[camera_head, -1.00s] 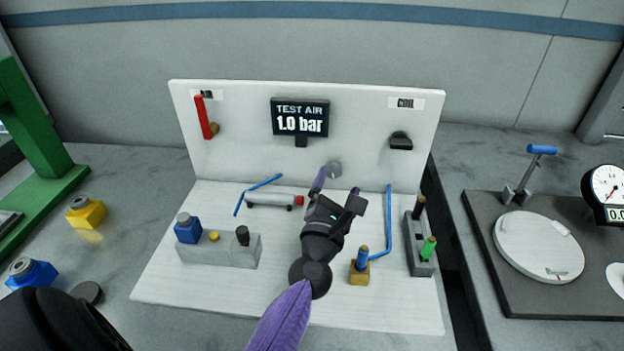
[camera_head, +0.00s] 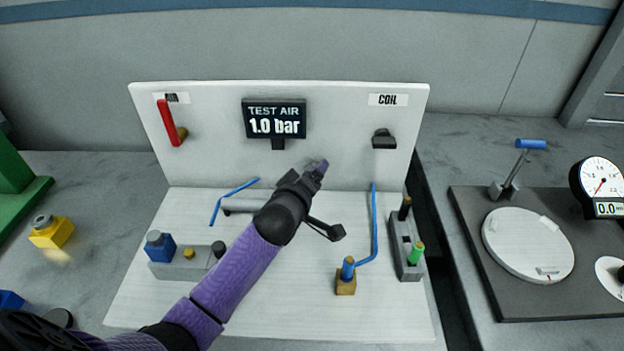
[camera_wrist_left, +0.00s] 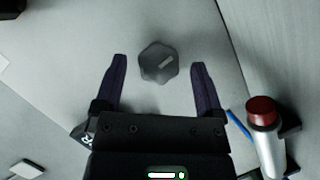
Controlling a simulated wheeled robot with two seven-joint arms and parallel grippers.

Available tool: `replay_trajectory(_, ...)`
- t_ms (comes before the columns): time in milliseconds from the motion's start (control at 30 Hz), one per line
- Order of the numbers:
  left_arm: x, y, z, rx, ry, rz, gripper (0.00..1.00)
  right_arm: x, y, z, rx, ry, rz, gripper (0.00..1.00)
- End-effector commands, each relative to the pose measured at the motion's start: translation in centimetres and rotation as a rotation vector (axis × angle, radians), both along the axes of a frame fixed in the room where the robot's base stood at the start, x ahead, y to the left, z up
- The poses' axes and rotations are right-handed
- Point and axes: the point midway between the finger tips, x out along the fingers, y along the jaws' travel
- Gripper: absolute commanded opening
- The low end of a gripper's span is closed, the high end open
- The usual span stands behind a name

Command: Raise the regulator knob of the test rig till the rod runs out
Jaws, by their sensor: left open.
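The grey regulator knob (camera_wrist_left: 158,62) shows in the left wrist view, on the white panel of the test rig (camera_head: 340,105). In the head view my left gripper hides it. My left gripper (camera_head: 318,168) is open in front of the panel, below the display. In the wrist view its two purple fingers stand either side of the knob, with gaps on both sides. The display (camera_head: 275,119) reads 1.0 bar. The cylinder (camera_head: 238,205) lies on the base plate; its red end (camera_wrist_left: 262,110) shows in the wrist view, with no rod seen out of it.
A red lever (camera_head: 168,122) is at the panel's upper left, a black switch (camera_head: 384,141) at right. A grey block with a blue part (camera_head: 160,246), a brass block (camera_head: 346,286), blue tubes and a grey block with a green plug (camera_head: 416,252) stand on the plate.

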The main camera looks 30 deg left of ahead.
Motion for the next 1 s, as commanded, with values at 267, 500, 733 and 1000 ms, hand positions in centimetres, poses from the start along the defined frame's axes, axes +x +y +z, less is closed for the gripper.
replay_trajectory(267, 1.0, 0.2, -0.2, -0.001, -0.001, 0.0, 0.89, -0.1, -0.4, -0.4, -0.007, 0.004, 0.003, 0.53)
replay_trajectory(500, 1.0, 0.2, -0.1, -0.001, -0.001, 0.0, 0.59, -0.2, -0.5, -0.4, -0.008, 0.005, 0.002, 0.53)
replay_trajectory(733, 1.0, 0.1, -0.2, -0.001, -0.001, 0.0, 0.11, -0.2, -0.6, -0.4, -0.01, 0.006, 0.002, 0.53)
replay_trajectory(1000, 1.0, 0.0, 0.5, 0.132, 0.066, 0.002, 0.0, 0.1, -0.5, 1.9, -0.008, -0.004, 0.002, 0.53)
